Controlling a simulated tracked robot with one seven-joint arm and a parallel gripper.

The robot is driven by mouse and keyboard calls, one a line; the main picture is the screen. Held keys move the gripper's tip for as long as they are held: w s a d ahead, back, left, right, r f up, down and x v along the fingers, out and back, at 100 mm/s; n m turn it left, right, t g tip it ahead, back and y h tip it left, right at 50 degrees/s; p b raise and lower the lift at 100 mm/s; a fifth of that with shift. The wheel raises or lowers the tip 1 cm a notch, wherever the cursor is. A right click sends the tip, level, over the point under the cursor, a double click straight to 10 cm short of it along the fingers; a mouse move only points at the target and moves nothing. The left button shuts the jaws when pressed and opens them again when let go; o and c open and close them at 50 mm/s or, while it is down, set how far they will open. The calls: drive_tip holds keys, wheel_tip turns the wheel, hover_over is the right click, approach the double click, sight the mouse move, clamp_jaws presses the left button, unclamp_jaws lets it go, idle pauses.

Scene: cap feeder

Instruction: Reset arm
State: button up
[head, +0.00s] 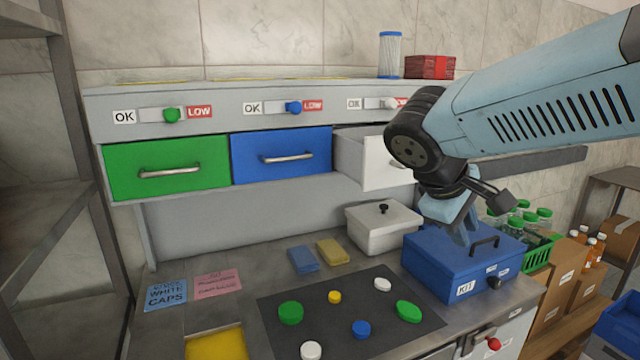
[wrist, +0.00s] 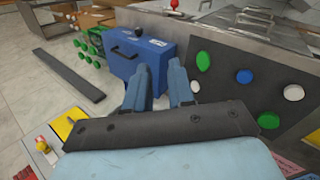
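My gripper (head: 466,236) points down over the blue KIT box (head: 450,275) at the right of the bench. In the wrist view my gripper (wrist: 160,72) has its two fingers apart, with nothing between them. The blue box also shows beyond the fingers in the wrist view (wrist: 150,55). I cannot tell whether the fingertips touch its lid. The white drawer (head: 376,160) is pulled out, its front partly hidden by my arm. The green drawer (head: 165,168) and the blue drawer (head: 280,154) are closed.
A dark mat (head: 350,345) holds several green, white, blue and yellow caps. A green crate of bottles (head: 538,254) is at the right. Two sponges (head: 318,255) and two notes (head: 190,288) lie on the bench.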

drive_tip(key=s+m+y, duration=0.1)
drive_tip(key=m+y, duration=0.1)
drive_tip(key=s+m+t+y, duration=0.1)
drive_tip(key=s+m+y, duration=0.1)
drive_tip(key=m, duration=0.1)
drive_tip(key=s+m+t+y, duration=0.1)
drive_tip(key=s+m+y, duration=0.1)
drive_tip(key=shift+s+f+m, duration=0.25)
drive_tip(key=shift+m, duration=0.05)
